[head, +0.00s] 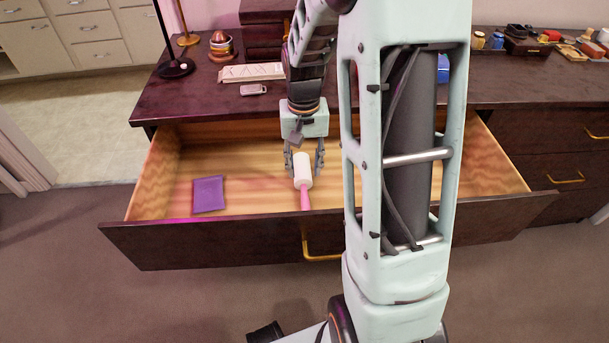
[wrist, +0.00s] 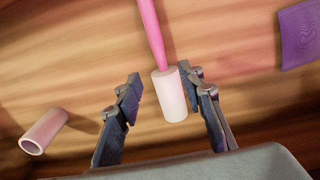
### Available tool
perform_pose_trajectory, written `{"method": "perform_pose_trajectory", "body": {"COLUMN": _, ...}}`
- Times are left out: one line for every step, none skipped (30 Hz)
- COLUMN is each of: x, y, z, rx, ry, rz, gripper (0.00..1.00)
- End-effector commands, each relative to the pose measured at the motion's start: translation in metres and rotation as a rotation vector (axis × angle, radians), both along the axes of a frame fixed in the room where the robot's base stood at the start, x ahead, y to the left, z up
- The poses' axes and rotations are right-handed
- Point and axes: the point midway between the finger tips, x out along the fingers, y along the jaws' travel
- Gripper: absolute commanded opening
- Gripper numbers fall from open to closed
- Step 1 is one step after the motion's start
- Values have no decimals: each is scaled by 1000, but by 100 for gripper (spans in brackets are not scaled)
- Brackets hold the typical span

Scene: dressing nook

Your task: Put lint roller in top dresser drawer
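The lint roller has a white cylinder (head: 302,172) and a pink handle (head: 305,199) pointing toward the drawer front. It is inside the open top dresser drawer (head: 242,198), and appears to lie on the wooden floor. My gripper (head: 305,170) is low in the drawer with its fingers spread either side of the white cylinder. In the wrist view the gripper (wrist: 160,88) is open; the roller (wrist: 170,98) sits close to the right-hand finger, with a clear gap to the left-hand one. Whether the right-hand finger touches it I cannot tell.
A purple flat item (head: 208,194) lies in the drawer's left part. A hollow pinkish tube (wrist: 44,131) lies in the drawer in the wrist view. A white box (head: 252,72), a lamp base (head: 176,68) and small items (head: 525,40) stand on the dresser top.

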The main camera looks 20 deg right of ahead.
Motion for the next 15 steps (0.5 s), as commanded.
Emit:
{"method": "perform_pose_trajectory", "body": {"x": 1, "y": 0, "z": 13, "rx": -1, "ry": -3, "rz": 0, "gripper": 36}}
{"method": "perform_pose_trajectory", "body": {"x": 1, "y": 0, "z": 17, "rx": -1, "ry": -3, "rz": 0, "gripper": 36}}
{"method": "perform_pose_trajectory", "body": {"x": 1, "y": 0, "z": 22, "rx": -1, "ry": -2, "rz": 0, "gripper": 36}}
{"method": "perform_pose_trajectory", "body": {"x": 1, "y": 0, "z": 26, "rx": -1, "ry": -2, "rz": 0, "gripper": 36}}
{"method": "perform_pose_trajectory", "body": {"x": 1, "y": 0, "z": 29, "rx": -1, "ry": -2, "rz": 0, "gripper": 36}}
{"method": "perform_pose_trajectory", "body": {"x": 0, "y": 0, "z": 32, "rx": 0, "ry": -1, "rz": 0, "gripper": 36}}
{"method": "perform_pose_trajectory", "body": {"x": 0, "y": 0, "z": 34, "rx": 0, "ry": -1, "rz": 0, "gripper": 36}}
{"method": "perform_pose_trajectory", "body": {"x": 0, "y": 0, "z": 35, "rx": 0, "ry": 0, "rz": 0, "gripper": 36}}
{"method": "perform_pose_trajectory", "body": {"x": 0, "y": 0, "z": 36, "rx": 0, "ry": 0, "rz": 0, "gripper": 36}}
{"method": "perform_pose_trajectory", "body": {"x": 0, "y": 0, "z": 37, "rx": 0, "ry": 0, "rz": 0, "gripper": 36}}
{"method": "perform_pose_trajectory", "body": {"x": 0, "y": 0, "z": 37, "rx": 0, "ry": 0, "rz": 0, "gripper": 36}}
{"method": "perform_pose_trajectory", "body": {"x": 0, "y": 0, "z": 37, "rx": 0, "ry": 0, "rz": 0, "gripper": 36}}
{"method": "perform_pose_trajectory", "body": {"x": 0, "y": 0, "z": 37, "rx": 0, "ry": 0, "rz": 0, "gripper": 36}}
{"method": "perform_pose_trajectory", "body": {"x": 0, "y": 0, "z": 37, "rx": 0, "ry": 0, "rz": 0, "gripper": 36}}
{"method": "perform_pose_trajectory", "body": {"x": 0, "y": 0, "z": 37, "rx": 0, "ry": 0, "rz": 0, "gripper": 36}}
